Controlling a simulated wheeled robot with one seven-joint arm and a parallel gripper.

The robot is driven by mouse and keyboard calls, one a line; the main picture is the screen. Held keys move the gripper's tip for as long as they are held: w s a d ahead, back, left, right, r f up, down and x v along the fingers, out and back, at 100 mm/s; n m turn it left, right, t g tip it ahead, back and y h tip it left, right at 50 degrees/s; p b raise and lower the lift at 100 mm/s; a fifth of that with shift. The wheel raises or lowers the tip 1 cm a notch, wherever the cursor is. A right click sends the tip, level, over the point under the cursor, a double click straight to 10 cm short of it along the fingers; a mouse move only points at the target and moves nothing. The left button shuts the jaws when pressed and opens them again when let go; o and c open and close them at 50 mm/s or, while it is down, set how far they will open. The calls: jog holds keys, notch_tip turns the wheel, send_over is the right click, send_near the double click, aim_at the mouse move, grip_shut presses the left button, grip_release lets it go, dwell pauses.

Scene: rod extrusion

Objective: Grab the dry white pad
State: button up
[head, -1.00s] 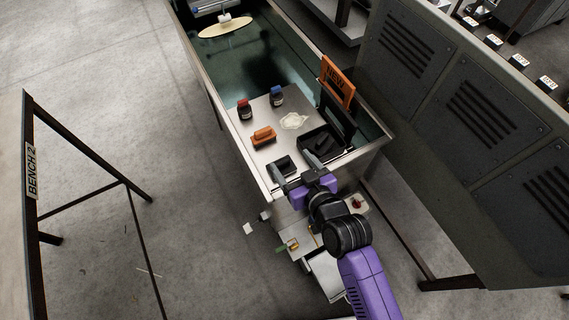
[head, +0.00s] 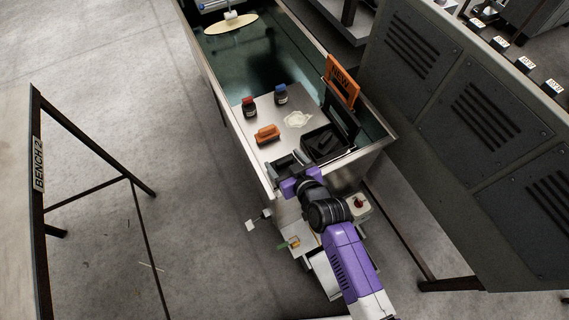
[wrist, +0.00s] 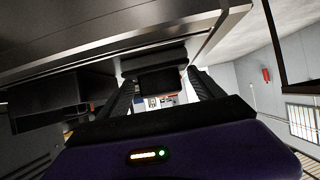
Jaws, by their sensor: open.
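A crumpled white piece (head: 297,119) lies flat on the light metal plate (head: 262,112) in the head view. It is the only plainly white thing there, and I cannot tell if it is dry or the pad. My gripper (head: 289,161) is open at the plate's near edge, short of the white piece. A dark block (head: 279,168) sits at my fingers. In the wrist view a dark block (wrist: 157,78) shows between and beyond the open fingers of my gripper (wrist: 160,88). The fingers partly hide it, and its underside is not clear.
An orange block (head: 267,134) and two dark bottles, red-capped (head: 249,107) and blue-capped (head: 281,94), stand on the plate. A black tray (head: 322,143) is close to my gripper's right. An orange NEW sign (head: 342,81) rises behind it. The tank rim (head: 362,152) borders this area.

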jog(key=c, duration=1)
